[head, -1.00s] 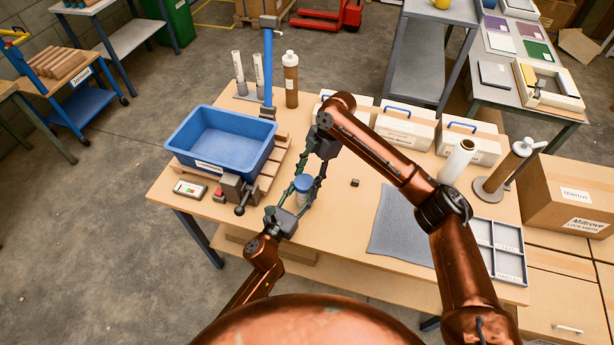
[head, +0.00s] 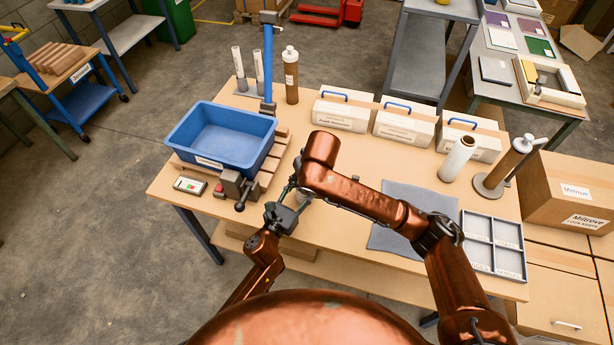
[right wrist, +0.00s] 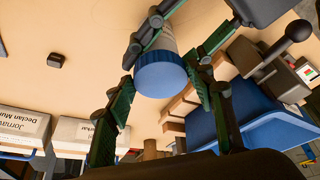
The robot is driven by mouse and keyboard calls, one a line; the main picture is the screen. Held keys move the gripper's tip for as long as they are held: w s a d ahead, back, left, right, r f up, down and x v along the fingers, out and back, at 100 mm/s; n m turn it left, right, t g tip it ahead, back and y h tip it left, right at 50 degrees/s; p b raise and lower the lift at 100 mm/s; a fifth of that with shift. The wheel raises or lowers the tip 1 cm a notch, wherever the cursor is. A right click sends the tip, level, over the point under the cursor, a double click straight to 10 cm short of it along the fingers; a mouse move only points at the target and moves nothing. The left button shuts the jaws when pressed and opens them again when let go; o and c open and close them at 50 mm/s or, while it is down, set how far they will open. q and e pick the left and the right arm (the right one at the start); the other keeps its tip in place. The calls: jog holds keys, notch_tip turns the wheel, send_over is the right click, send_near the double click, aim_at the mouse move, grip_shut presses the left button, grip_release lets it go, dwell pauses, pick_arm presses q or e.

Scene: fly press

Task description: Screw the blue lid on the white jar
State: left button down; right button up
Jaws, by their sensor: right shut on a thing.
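The blue lid (right wrist: 161,78) sits against the top of the white jar (right wrist: 168,40) in the right wrist view. I cannot tell how far it is threaded. My right gripper (right wrist: 160,88) is shut on the lid, with a green-padded finger on either side. My left gripper (head: 294,199) is at the jar's body, and its fingers show on both sides of the jar at the top of the right wrist view; it appears closed on it. In the head view my right arm hides the lid and most of the jar.
A blue bin (head: 222,138) on a pallet stands left of the jar, with a vise-like clamp (head: 236,187) in front. A small dark block (right wrist: 57,61) lies nearby. A grey mat (head: 395,222) and a divided tray (head: 494,245) lie right. White cases (head: 343,109) line the back.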

jog(key=m+h, duration=0.1)
jog(key=m, duration=0.1)
jog(key=a+m, duration=0.1)
jog(key=m, duration=0.1)
jog(key=shift+s+m+h, duration=0.1)
jog(key=shift+m+h, duration=0.3)
jog(key=m+h, duration=0.1)
jog(key=m, duration=0.2)
jog(key=shift+a+r+m, duration=0.1)
jog(key=shift+m, duration=0.2)
jog(key=m, duration=0.1)
jog(key=m+h, duration=0.1)
jog(key=m, duration=0.1)
jog(key=m+h, duration=0.1)
jog(key=shift+w+m+g, duration=0.3)
jog(key=shift+g, duration=0.1)
jog(key=shift+a+f+m+g+h, duration=0.1)
jog(key=shift+m+g+h, duration=0.1)
jog(key=shift+m, duration=0.4)
jog(key=shift+a+f+m+g+h, duration=0.1)
jog(key=shift+m+g, duration=0.1)
jog(key=shift+m, duration=0.4)
jog(key=o, duration=0.7)
jog(key=shift+d, duration=0.1)
jog(key=shift+o, duration=0.4)
jog(key=v, duration=1.2)
